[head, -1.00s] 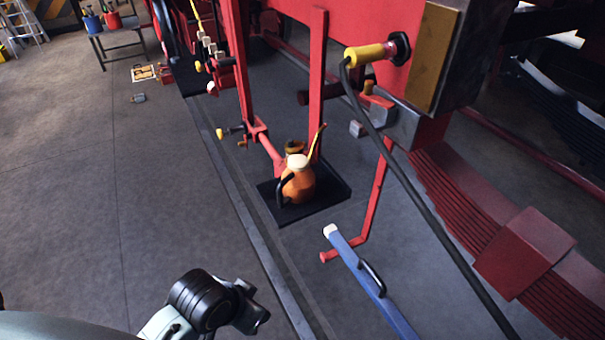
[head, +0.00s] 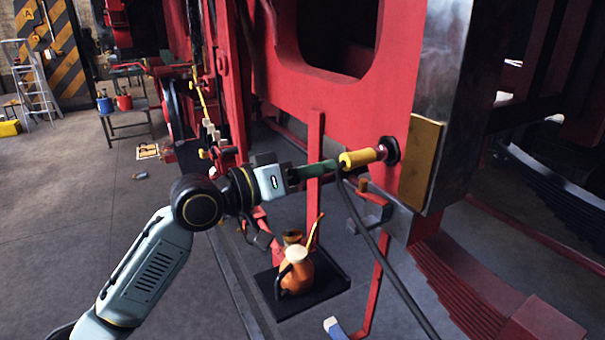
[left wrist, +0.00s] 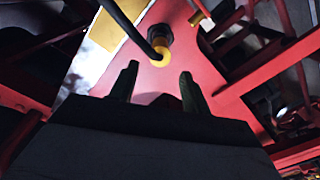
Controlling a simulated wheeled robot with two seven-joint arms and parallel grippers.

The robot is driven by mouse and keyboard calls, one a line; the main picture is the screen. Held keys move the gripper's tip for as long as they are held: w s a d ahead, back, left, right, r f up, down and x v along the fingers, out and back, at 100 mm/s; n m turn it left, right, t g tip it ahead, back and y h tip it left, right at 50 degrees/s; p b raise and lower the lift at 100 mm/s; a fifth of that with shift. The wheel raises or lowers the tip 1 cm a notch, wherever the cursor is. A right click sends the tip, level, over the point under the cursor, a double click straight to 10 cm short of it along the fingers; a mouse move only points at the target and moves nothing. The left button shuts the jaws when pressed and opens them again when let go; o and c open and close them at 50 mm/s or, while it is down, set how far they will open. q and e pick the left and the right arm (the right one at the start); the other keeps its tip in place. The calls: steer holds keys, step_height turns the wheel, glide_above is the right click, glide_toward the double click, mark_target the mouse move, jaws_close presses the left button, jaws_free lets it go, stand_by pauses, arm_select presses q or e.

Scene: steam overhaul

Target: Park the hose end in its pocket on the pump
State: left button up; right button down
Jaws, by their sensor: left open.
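The yellow hose end (head: 358,159) sits at a dark round fitting (head: 389,150) on the red frame, with its black hose (head: 372,245) hanging down to the lower right. My left gripper (head: 335,166) is level with it, its green fingers close to the grip's near end; I cannot tell if they touch. In the left wrist view the fingers (left wrist: 158,85) are apart with nothing between them, and the yellow hose end (left wrist: 160,55) lies just beyond the tips. I cannot pick out the pump or its pocket for sure. My right gripper is not in view.
The red frame (head: 345,110) and a brass-coloured plate (head: 419,165) stand close around the fitting. An orange oil can (head: 297,275) stands on a black tray (head: 335,284) below. A blue bar's end (head: 333,326) shows at the bottom.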

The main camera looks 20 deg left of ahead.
mark_target(344, 163)
arm_select(q)
steer(key=shift+p+x, duration=0.55)
steer(key=shift+x, duration=3.05)
steer(key=shift+s, duration=0.1)
steer(key=c, duration=1)
jaws_close()
steer(key=shift+v, duration=2.7)
